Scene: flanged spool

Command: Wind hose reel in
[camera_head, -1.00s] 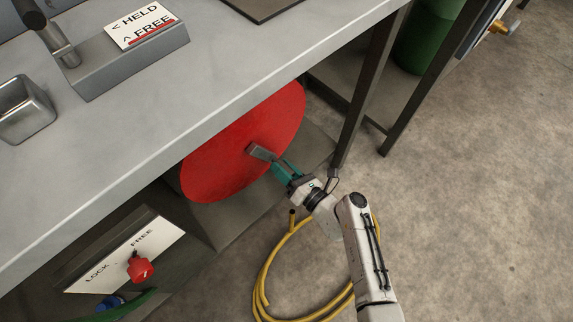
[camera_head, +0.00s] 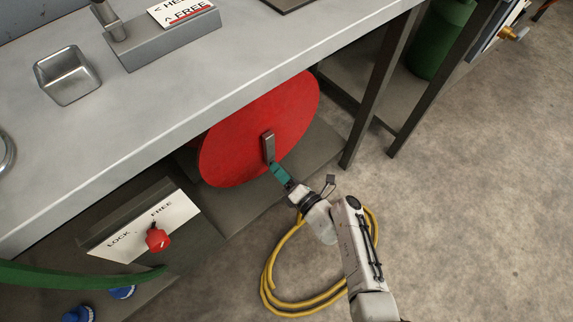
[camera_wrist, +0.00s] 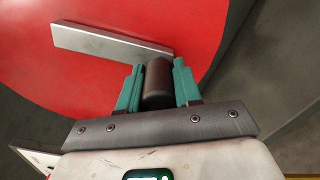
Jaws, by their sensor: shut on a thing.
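The hose reel (camera_head: 235,140) is a large red disc under the bench. A grey metal crank arm (camera_head: 268,146) lies on its face and also shows in the wrist view (camera_wrist: 105,42). My gripper (camera_head: 279,172) is at the crank's lower end. In the wrist view my gripper's teal fingers (camera_wrist: 157,90) are shut around a dark cylindrical crank handle (camera_wrist: 158,82). The yellow hose (camera_head: 268,275) lies in loops on the floor below my arm. A red knob (camera_head: 157,239) sits on a panel marked LOCK and FREE (camera_head: 128,232), nearer FREE in the picture.
The grey bench top (camera_head: 150,110) overhangs the reel. Dark bench legs (camera_head: 375,95) stand to the right. A green hose (camera_head: 70,277) crosses at lower left. The concrete floor at right is clear.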

